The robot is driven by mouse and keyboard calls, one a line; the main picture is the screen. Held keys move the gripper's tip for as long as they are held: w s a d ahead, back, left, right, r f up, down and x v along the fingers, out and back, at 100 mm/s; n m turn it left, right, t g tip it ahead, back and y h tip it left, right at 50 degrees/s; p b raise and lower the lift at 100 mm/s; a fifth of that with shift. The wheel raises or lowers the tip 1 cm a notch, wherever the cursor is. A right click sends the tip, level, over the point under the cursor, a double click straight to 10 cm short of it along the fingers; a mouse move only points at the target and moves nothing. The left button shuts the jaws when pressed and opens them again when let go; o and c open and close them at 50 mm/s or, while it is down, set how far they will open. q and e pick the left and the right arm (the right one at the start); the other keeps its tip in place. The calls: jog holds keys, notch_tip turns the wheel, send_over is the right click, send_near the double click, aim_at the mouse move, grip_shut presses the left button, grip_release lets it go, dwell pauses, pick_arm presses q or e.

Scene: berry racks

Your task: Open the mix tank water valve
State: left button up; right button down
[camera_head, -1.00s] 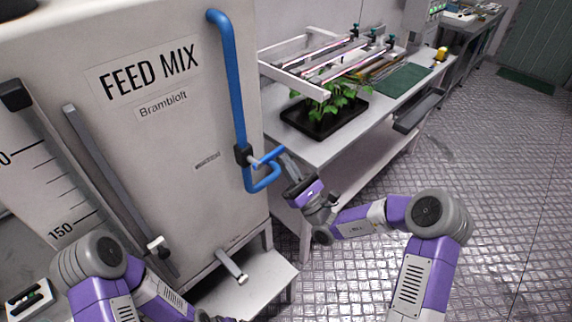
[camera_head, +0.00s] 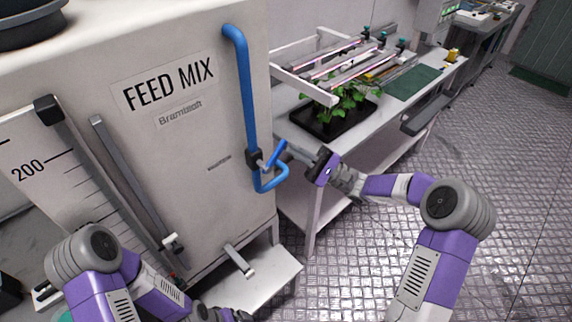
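The mix tank (camera_head: 215,130) is a large off-white box labelled FEED MIX at the left. A blue water pipe (camera_head: 246,90) runs down its right side to a dark valve body (camera_head: 253,159) and bends back below it. The blue valve lever (camera_head: 276,153) points up and to the right. My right gripper (camera_head: 291,151) reaches in from the right with its grey fingers at the lever's outer end. I cannot tell whether they touch or grip it. My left arm is low at the left; its gripper is at the bottom edge, mostly cut off.
A white bench (camera_head: 310,143) behind the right gripper holds a black plant tray (camera_head: 330,133) and a rack. A lower tap with a grey handle (camera_head: 239,262) sticks out at the tank's base above a white step (camera_head: 262,285). The metal floor at the right is clear.

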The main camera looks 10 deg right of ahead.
jog(key=r+n+g, duration=0.1)
jog(key=n, duration=0.1)
jog(key=r+n+g, duration=0.1)
jog(key=g, duration=0.1)
jog(key=shift+s+a+r+n+h+p, duration=0.1)
jog(key=shift+s+a+n+h+p, duration=0.1)
jog(key=shift+a+n+h+p, duration=0.2)
jog(key=n+h, duration=0.1)
jog(key=a+r+n+g, duration=0.1)
jog(key=n, duration=0.1)
jog(key=shift+s+a+r+g+h, duration=0.1)
jog(key=shift+s+r+g+h, duration=0.2)
jog(key=shift+s+h, duration=0.1)
jog(key=shift+w+f, duration=0.1)
jog(key=w+p+v, duration=0.1)
jog(key=w+v, duration=0.1)
jog(key=v, duration=1.1)
jog(key=shift+w+d+f, duration=0.2)
jog(key=shift+w+d, duration=0.05)
